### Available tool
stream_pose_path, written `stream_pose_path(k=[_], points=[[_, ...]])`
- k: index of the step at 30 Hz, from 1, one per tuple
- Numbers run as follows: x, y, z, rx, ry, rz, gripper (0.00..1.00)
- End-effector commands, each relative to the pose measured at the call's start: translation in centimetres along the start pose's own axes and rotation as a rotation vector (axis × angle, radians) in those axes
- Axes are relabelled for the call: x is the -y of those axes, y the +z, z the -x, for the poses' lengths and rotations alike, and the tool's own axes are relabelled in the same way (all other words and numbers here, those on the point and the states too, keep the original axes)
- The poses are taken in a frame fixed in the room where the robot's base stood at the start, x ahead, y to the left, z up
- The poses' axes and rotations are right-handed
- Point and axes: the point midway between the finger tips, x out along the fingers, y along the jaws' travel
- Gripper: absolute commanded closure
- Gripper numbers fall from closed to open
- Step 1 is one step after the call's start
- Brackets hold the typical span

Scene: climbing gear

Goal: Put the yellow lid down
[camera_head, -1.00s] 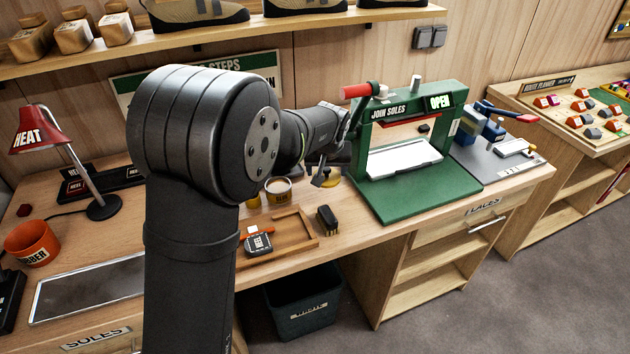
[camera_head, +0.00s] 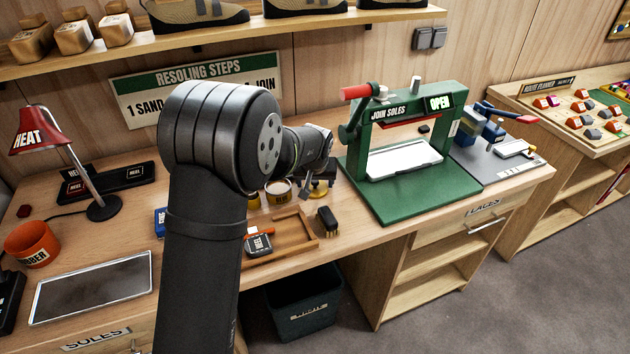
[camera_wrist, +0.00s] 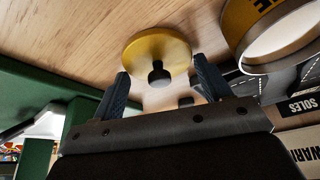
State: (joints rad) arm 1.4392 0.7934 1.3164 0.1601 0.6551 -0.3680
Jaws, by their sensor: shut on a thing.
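The yellow lid (camera_wrist: 140,48) is a round disc with a dark knob, in the middle of the wrist view. My gripper (camera_wrist: 160,70) has one dark finger on each side of the lid and is shut on it. In the head view a bit of the lid (camera_head: 318,190) shows below my wrist, left of the green press. I cannot tell whether it touches the wooden bench (camera_wrist: 75,35). An open glue pot (camera_head: 278,190) with a pale inside stands just left of it, and its rim (camera_wrist: 285,50) shows close by in the wrist view.
The green sole press (camera_head: 440,190) stands right of my gripper. A wooden tray (camera_head: 293,236) and a black brush (camera_head: 326,221) lie in front. A dark bin (camera_head: 305,300) is below the bench edge.

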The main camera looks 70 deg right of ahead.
Motion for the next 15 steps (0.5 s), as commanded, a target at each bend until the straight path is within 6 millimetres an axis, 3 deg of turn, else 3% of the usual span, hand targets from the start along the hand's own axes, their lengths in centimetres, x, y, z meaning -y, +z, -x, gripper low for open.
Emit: stream_pose_path(k=[1, 2, 4, 15], points=[[0.00, 0.09, -0.18, 0.001, 0.000, 0.000, 0.51], [0.00, 0.06, -0.13, 0.000, 0.000, 0.000, 0.23], [0.00, 0.06, -0.12, 0.001, 0.000, 0.000, 0.10], [0.00, -0.12, 0.29, 0.000, 0.000, 0.000, 0.08]])
